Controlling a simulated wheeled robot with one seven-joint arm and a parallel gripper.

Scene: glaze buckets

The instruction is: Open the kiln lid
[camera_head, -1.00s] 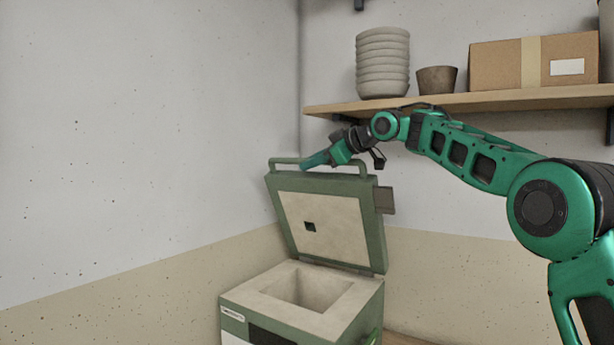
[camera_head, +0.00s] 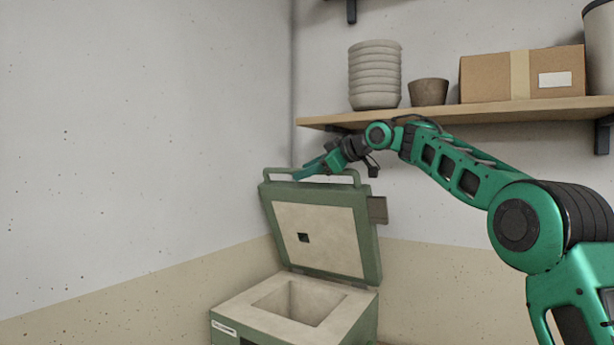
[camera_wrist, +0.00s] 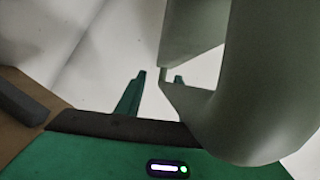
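The green kiln (camera_head: 340,325) stands low in the head view with its square chamber uncovered. Its lid (camera_head: 320,240) is raised steeply on the rear hinge, its pale lining facing me. The lid's bar handle (camera_head: 335,171) runs along the top edge. My gripper (camera_head: 308,170) is at the left part of the handle, its fingers overlapping the bar in the head view. In the wrist view, the handle (camera_wrist: 255,90) fills the right side and partly hides the right finger. The fingers (camera_wrist: 153,90) show apart; no firm hold on the handle is visible.
A wooden shelf (camera_head: 450,113) above and behind my arm holds stacked bowls (camera_head: 375,75), a brown pot (camera_head: 428,91) and a cardboard box (camera_head: 495,76). Walls stand close to the left of and behind the kiln. The space in front of the left wall is clear.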

